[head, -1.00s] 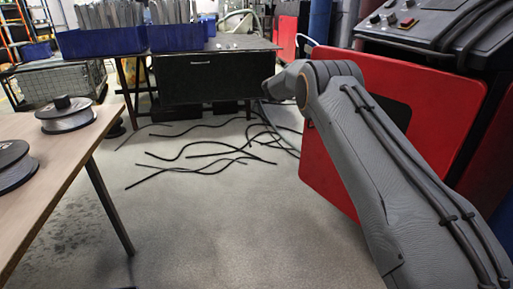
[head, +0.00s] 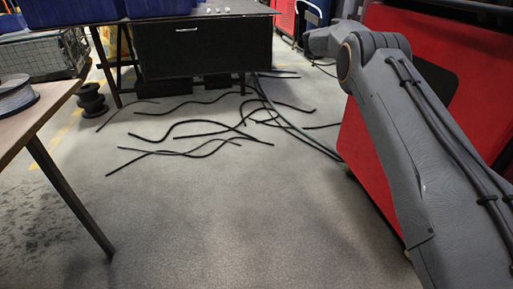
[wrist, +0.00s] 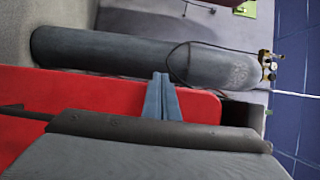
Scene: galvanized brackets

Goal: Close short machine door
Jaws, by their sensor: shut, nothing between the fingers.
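The red machine door (head: 368,150) stands on the right in the head view, largely hidden behind my arm. Its red surface continues above the arm, with a dark window area beside it. In the wrist view a red panel (wrist: 90,95) crosses the left and middle of the picture. My gripper (wrist: 163,78) is shut and empty, with its blue-grey fingers seen over the red panel. I cannot tell whether they touch it. The fingertips do not show in the head view.
Black cables (head: 215,130) lie on the floor before a black drawer cabinet (head: 205,50). A wooden table (head: 35,115) with a spool stands at left. A dark gas cylinder (wrist: 130,55) lies across the wrist view.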

